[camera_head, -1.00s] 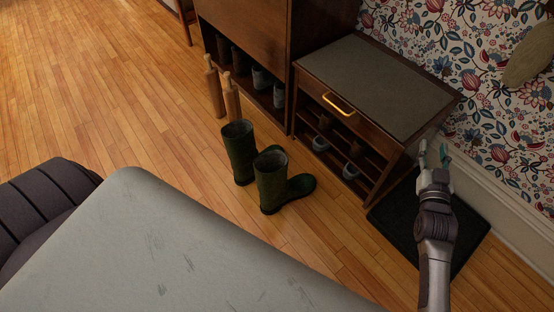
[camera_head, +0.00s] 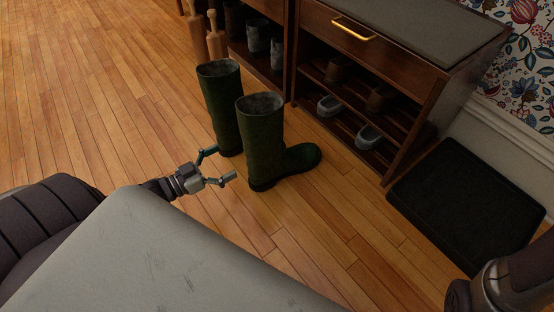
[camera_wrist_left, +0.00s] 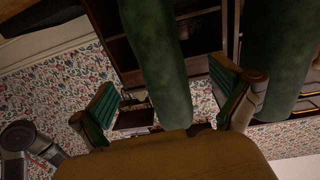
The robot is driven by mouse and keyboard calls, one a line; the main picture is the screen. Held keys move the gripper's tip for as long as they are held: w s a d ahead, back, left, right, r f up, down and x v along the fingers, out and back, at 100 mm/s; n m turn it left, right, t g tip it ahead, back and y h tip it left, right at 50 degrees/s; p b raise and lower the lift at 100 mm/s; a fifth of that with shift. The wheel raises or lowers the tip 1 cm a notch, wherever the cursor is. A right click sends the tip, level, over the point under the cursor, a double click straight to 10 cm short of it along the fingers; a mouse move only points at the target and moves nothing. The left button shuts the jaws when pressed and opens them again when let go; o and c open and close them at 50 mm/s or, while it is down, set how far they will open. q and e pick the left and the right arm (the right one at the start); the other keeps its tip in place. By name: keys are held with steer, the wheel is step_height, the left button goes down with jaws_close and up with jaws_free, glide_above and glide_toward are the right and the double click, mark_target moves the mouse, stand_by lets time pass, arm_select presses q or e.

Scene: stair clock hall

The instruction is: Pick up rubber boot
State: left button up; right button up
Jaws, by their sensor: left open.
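Two dark green rubber boots stand upright side by side on the wood floor. The nearer boot (camera_head: 261,140) has its toe pointing right, and the other boot (camera_head: 222,105) stands just behind and left of it. My left gripper (camera_head: 222,165) is open and empty, low beside the nearer boot's left side and in front of the other boot. In the left wrist view, one boot's shaft (camera_wrist_left: 158,65) shows beyond and between the open fingers (camera_wrist_left: 168,100). The second boot (camera_wrist_left: 278,60) is to its right. My right gripper is out of view.
A shoe bench (camera_head: 400,85) with a drawer and small shoes on its shelves stands behind right. A taller cabinet (camera_head: 283,82) holds more footwear, with wooden pins (camera_head: 196,40) beside it. A black tray (camera_head: 465,205) lies at right. Floor left is clear.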

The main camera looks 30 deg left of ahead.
mark_target(248, 149)
arm_select(q)
steer(key=b+x, duration=0.3)
steer(key=x, duration=0.4)
steer(key=shift+w+d+b, duration=0.2)
steer(key=shift+w+b, duration=0.15)
steer(key=shift+b, duration=0.05)
steer(key=b+x, duration=0.5)
steer(key=shift+d, duration=0.2)
steer(key=c, duration=1.6)
steer(key=shift+r, duration=0.15)
steer(key=shift+c, duration=0.4)
